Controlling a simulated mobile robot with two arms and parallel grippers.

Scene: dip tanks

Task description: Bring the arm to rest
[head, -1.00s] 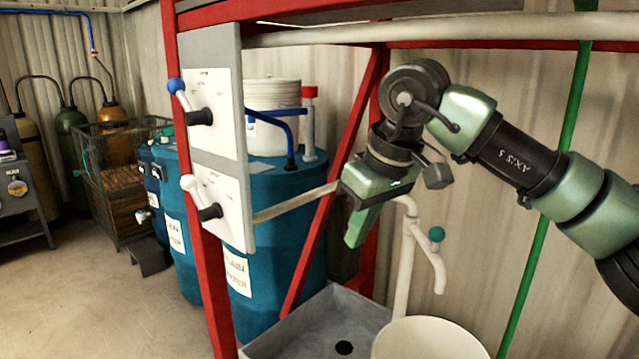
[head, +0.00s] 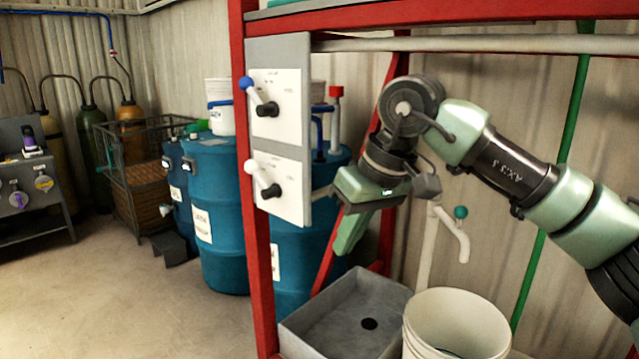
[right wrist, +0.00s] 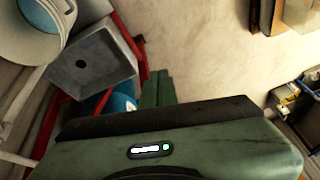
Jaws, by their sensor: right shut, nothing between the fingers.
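My right arm comes in from the right in the head view. Its green gripper (head: 347,236) hangs downward in front of the red frame, to the right of the lever panels and above the grey sink. Its fingers are together with nothing between them. In the right wrist view the closed fingers (right wrist: 157,88) point away over the floor, with the grey sink off to their left. My left gripper is not in view.
A red frame (head: 252,180) carries an upper lever panel (head: 285,90) and a lower one (head: 290,185). The grey sink (head: 330,315) and a white bucket (head: 425,325) stand below my right gripper. Blue drums (head: 215,235) are behind. The floor at left (head: 130,300) is clear.

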